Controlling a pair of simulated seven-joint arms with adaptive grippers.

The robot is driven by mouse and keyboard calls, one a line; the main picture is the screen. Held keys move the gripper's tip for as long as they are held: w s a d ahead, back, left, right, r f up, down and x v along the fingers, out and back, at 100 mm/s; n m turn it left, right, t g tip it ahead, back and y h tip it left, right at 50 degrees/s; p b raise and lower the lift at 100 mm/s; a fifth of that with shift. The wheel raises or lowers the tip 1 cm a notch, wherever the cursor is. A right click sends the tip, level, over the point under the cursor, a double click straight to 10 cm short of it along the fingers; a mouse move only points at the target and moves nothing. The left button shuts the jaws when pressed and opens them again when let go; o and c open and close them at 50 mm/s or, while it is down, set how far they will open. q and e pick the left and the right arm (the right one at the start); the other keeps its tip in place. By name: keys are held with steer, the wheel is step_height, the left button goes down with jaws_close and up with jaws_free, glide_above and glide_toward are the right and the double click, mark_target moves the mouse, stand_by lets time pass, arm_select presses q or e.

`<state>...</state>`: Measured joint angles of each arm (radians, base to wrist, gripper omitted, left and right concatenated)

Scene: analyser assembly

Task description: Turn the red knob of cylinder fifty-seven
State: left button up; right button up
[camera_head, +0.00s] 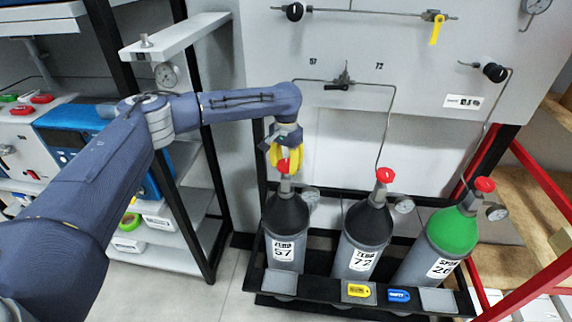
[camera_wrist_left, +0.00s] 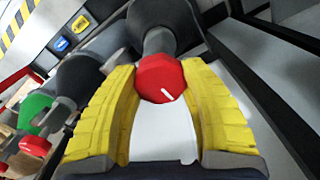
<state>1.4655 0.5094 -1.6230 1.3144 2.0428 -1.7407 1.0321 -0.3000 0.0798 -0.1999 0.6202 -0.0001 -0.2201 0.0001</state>
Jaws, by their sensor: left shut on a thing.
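Cylinder fifty-seven (camera_head: 285,235) is grey with a black shoulder and a label reading 57. It stands upright at the left end of the rack. Its red knob (camera_head: 283,166) is on top and also shows in the left wrist view (camera_wrist_left: 161,78), with a white mark on its face. My left gripper (camera_head: 281,158) comes down over the knob from above. Its yellow fingers (camera_wrist_left: 157,95) sit on both sides of the knob and are shut on it. The fingers partly hide the knob in the head view. My right gripper is in neither view.
Cylinder 72 (camera_head: 366,240) with a red knob (camera_head: 385,175) and a green-topped cylinder (camera_head: 453,236) stand to the right in the same black rack (camera_head: 330,300). A wall panel (camera_head: 345,130) with pipes is behind. A shelf unit (camera_head: 190,200) stands close on the left.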

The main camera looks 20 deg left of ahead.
mark_target(286, 163)
arm_select(q)
steer(key=shift+n, duration=1)
steer(key=o, duration=1.3)
steer(key=shift+r, duration=3.75)
